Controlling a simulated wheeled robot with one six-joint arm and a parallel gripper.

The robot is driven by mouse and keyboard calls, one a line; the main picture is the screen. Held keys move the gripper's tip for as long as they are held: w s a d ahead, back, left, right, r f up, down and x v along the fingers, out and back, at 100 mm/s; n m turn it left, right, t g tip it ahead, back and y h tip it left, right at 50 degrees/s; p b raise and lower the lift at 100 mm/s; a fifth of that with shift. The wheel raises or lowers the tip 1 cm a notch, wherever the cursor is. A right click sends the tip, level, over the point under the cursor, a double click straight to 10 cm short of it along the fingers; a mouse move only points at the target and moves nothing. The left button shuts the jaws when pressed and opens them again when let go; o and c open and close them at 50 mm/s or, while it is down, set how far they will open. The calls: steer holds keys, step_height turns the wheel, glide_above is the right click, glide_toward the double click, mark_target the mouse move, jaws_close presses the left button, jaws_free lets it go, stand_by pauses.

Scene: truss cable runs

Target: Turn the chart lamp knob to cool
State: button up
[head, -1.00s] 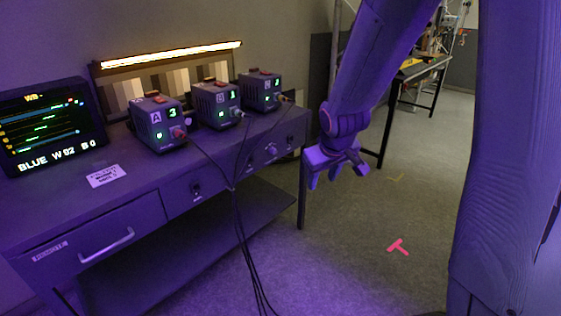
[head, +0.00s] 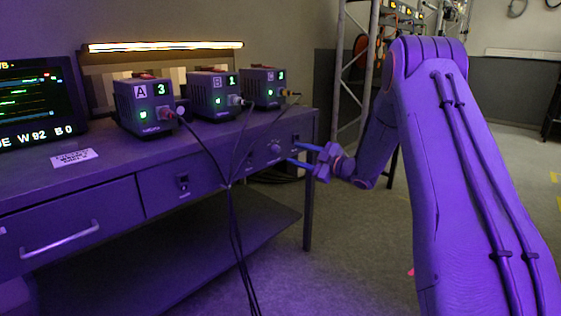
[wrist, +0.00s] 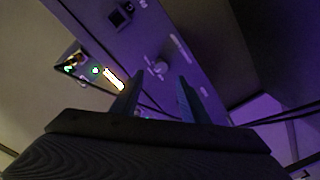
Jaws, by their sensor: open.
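The round knob (head: 275,149) is on the front panel of the desk, right of the drawer; I take it to be the chart lamp knob. In the wrist view the knob (wrist: 160,67) appears between my finger tips, a little beyond them. My gripper (head: 297,154) is open and empty, just right of the knob, fingers pointing left towards the panel. It also shows in the wrist view (wrist: 160,78). The chart lamp (head: 165,46) is a lit bar glowing warm yellow above the chart. The knob's setting is too small to read.
Boxes A (head: 148,107), B (head: 214,95) and C (head: 263,88) stand on the desk (head: 100,183). Their dark cables (head: 232,225) hang down in front of the panel, left of the knob. A monitor (head: 38,100) stands at left. Floor right of the desk is open.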

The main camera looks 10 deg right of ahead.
mark_target(279, 149)
steer(key=b+x, duration=0.1)
steer(key=x, duration=0.7)
steer(key=shift+s+a+f+b, duration=0.1)
steer(key=shift+s+b, duration=0.05)
steer(key=shift+b, duration=0.25)
steer(key=shift+y, duration=0.3)
jaws_close()
